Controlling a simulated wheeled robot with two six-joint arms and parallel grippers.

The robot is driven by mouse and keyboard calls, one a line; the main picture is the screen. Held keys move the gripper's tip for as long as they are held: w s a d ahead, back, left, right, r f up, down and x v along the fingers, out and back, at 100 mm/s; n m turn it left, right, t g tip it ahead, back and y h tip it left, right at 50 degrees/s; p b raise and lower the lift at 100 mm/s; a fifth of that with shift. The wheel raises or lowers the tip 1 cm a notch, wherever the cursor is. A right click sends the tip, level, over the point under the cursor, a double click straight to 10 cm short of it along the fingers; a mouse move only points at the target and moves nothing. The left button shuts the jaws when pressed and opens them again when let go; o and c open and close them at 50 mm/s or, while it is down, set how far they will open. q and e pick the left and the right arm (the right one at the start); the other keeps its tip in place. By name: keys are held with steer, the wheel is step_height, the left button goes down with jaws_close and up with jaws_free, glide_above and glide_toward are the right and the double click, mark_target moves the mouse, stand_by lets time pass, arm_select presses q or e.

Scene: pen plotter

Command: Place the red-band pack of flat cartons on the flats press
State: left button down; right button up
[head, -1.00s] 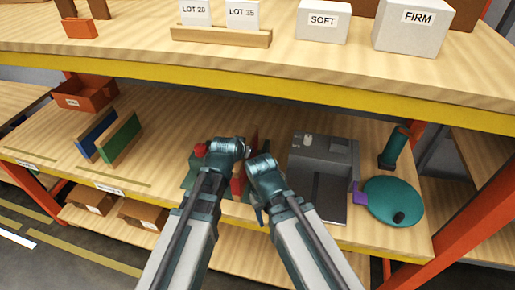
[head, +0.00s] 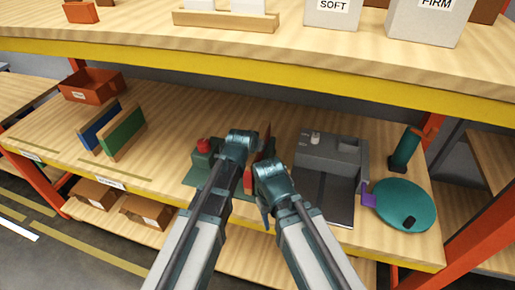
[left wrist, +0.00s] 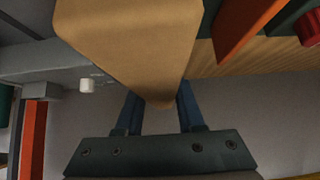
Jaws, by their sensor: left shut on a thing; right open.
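The red-band pack, brown card with a red face (head: 248,181), stands between my two grippers in the head view, mostly hidden by them. My left gripper (head: 240,148) is shut on it; in the left wrist view its brown card (left wrist: 135,45) reaches down between the blue fingers (left wrist: 158,108). My right gripper (head: 270,178) is open, close to the pack's right side; I cannot tell whether they touch. A green fixture with a red knob (head: 203,146), perhaps the flats press, is just left of my left gripper. The knob also shows in the left wrist view (left wrist: 308,28).
A grey machine (head: 331,160) stands right of my right gripper, with a teal disc (head: 404,205) farther right. Blue (head: 99,127) and green (head: 124,133) packs stand at left. The upper shelf's yellow edge (head: 260,78) hangs above. Shelf space between packs and fixture is clear.

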arm_select(q)
steer(key=shift+f, duration=0.2)
steer(key=c, duration=0.5)
jaws_free()
steer(key=shift+r, duration=0.1)
steer(key=shift+r, duration=0.2)
steer(key=p+v, duration=0.8)
steer(key=v, duration=0.4)
steer(key=shift+p, duration=0.3)
steer(key=shift+s+f, duration=0.2)
steer(key=s+a+f+g+y, duration=0.1)
steer(key=s+f+g, duration=0.1)
steer(key=s, duration=0.4)
steer(key=s+a+f+g+y, duration=0.1)
steer(key=s+a+f+g, duration=0.1)
steer(key=s+g, duration=0.2)
steer(key=s+a+f+g+y, duration=0.2)
steer(key=s+g, duration=0.1)
steer(key=s, duration=0.5)
